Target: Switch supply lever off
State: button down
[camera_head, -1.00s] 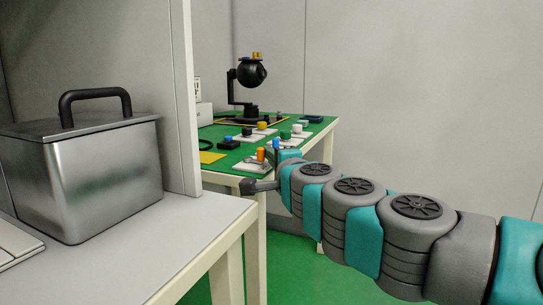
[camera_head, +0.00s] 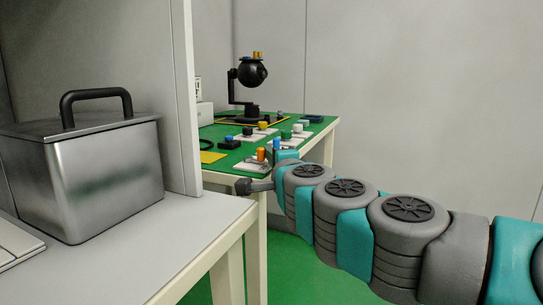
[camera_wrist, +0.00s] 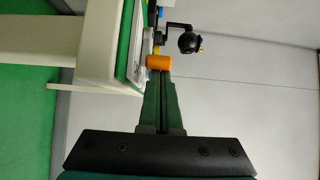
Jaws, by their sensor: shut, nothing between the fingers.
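An orange cylindrical knob (camera_head: 261,154) stands on a white plate (camera_head: 249,166) at the near edge of the green-topped table. A blue upright piece (camera_head: 276,144) stands just right of it. Which one is the supply lever I cannot tell for sure. In the wrist view the orange knob (camera_wrist: 159,62) is directly ahead of my gripper (camera_wrist: 160,76), whose dark green fingers are shut with nothing between them. The fingertips overlap the knob's lower edge in that view; whether they touch it I cannot tell. In the head view my arm comes in from the right.
The green-topped table (camera_head: 222,158) carries several other small controls and a black gimbal camera (camera_head: 252,73). A metal box with a black handle (camera_head: 80,180) stands on a grey bench (camera_head: 190,225) at the left, beside an upright panel (camera_head: 184,100). The wall at the right is bare.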

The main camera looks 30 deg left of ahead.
jog(key=shift+s+m+t+h, duration=0.2)
jog(key=shift+m+t+h, duration=0.1)
jog(key=shift+h, duration=0.1)
dwell(3.5)
dwell(1.1)
notch_tip(320, 180, up, 4)
jog(key=shift+f+p, duration=0.2)
jog(key=shift+p, duration=0.85)
jog(key=r+p+v, duration=0.1)
jog(key=p+v, duration=0.1)
jog(key=v, duration=1.4)
jog(key=shift+w+d, duration=0.2)
jog(key=shift+d, duration=0.05)
jog(key=shift+r, duration=0.2)
